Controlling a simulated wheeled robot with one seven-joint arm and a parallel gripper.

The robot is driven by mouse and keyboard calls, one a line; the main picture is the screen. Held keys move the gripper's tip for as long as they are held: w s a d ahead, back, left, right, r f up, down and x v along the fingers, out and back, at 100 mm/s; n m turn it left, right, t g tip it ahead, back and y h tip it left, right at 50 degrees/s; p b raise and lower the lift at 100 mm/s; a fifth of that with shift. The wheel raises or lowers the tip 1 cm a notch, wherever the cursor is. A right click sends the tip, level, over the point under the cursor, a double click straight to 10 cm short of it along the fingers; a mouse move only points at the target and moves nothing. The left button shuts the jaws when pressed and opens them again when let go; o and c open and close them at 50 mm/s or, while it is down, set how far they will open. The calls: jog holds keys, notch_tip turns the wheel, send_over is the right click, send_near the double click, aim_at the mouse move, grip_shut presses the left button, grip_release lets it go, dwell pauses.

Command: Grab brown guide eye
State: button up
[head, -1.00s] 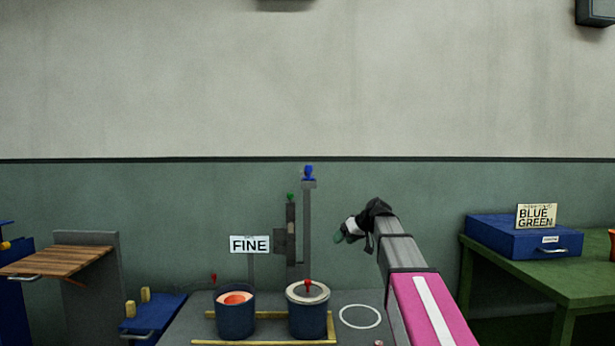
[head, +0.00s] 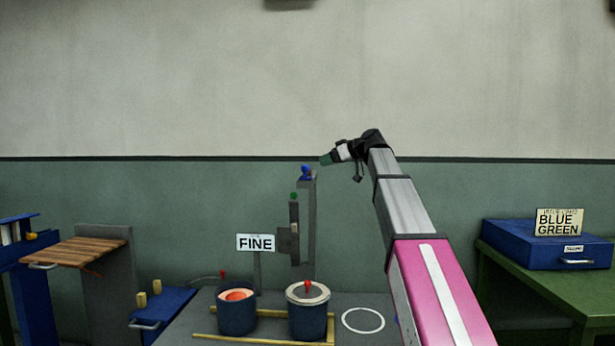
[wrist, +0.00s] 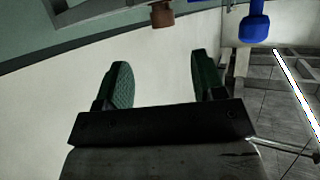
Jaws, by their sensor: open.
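A small brown piece (wrist: 162,14) shows at the top edge of the wrist view, partly cut off; it looks like the brown guide eye. It lies beyond my open fingertips and roughly midway between them, apart from both. I cannot make it out in the head view. My gripper (wrist: 162,78) is open, with green finger pads and nothing between them. In the head view my gripper (head: 326,159) is close to the top of the grey post, just above and right of a blue knob (head: 306,172). A blue piece (wrist: 255,28) also shows at the upper right of the wrist view.
The grey post (head: 308,230) carries a green knob (head: 293,196) lower down. Below stand a lidded blue pot (head: 308,318), an open blue pot (head: 237,318) and a FINE sign (head: 256,243). A green table (head: 560,290) stands at the right.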

jog(key=shift+s+f+x, duration=0.1)
jog(key=shift+s+x, duration=0.05)
jog(key=shift+x, duration=1.9)
jog(key=shift+s+f+x, duration=0.1)
jog(key=shift+s+x, duration=0.05)
jog(key=shift+x, duration=1.95)
jog(key=c, duration=1)
